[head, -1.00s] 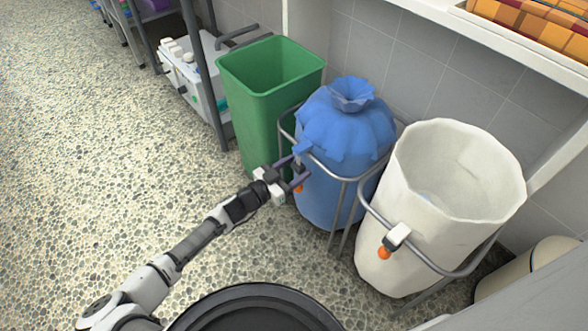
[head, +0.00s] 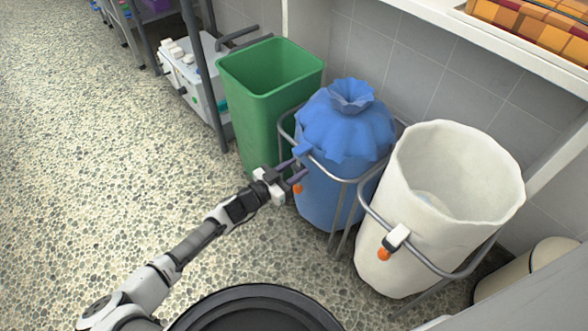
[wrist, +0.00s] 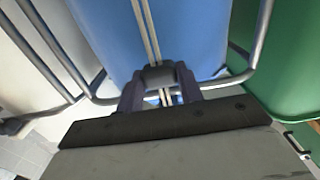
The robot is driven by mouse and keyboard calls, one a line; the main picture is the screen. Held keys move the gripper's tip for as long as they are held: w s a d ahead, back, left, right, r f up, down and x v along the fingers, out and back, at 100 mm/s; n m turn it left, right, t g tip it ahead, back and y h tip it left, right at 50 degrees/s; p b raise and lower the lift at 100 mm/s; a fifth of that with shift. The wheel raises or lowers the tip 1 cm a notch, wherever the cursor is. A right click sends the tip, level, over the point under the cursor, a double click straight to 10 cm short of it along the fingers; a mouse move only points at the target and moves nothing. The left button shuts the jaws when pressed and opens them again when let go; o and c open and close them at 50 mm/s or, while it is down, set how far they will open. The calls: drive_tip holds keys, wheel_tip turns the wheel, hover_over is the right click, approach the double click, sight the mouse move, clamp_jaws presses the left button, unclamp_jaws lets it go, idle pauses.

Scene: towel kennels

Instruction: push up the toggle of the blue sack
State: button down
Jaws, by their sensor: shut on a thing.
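The blue sack (head: 345,150) stands in a grey metal frame, its gathered top tied upright. In the wrist view the sack's blue side (wrist: 190,35) fills the upper middle. Two pale cords run down it into a small dark toggle (wrist: 158,75) and come out below it. My gripper (head: 294,170) is at the front left of the sack, just above an orange piece (head: 298,188). In the wrist view my gripper (wrist: 159,80) has its two dark fingers on either side of the toggle, shut on it. The toggle is mostly hidden in the head view.
A green bin (head: 250,110) stands close on the left of the sack. A white sack (head: 420,210) in its own frame, with an orange knob (head: 384,254), stands on the right. The metal frame bar (wrist: 240,75) runs close by my fingers. Open floor lies at left.

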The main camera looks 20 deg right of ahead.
wheel_tip(320, 180, up, 4)
drive_tip(key=p, duration=0.3)
drive_tip(key=c, duration=0.9)
unclamp_jaws()
drive_tip(key=shift+a, duration=0.1)
drive_tip(key=p+v, duration=0.1)
drive_tip(key=v, duration=1.2)
drive_tip(key=shift+s+a, duration=0.1)
drive_tip(key=shift+a, duration=0.2)
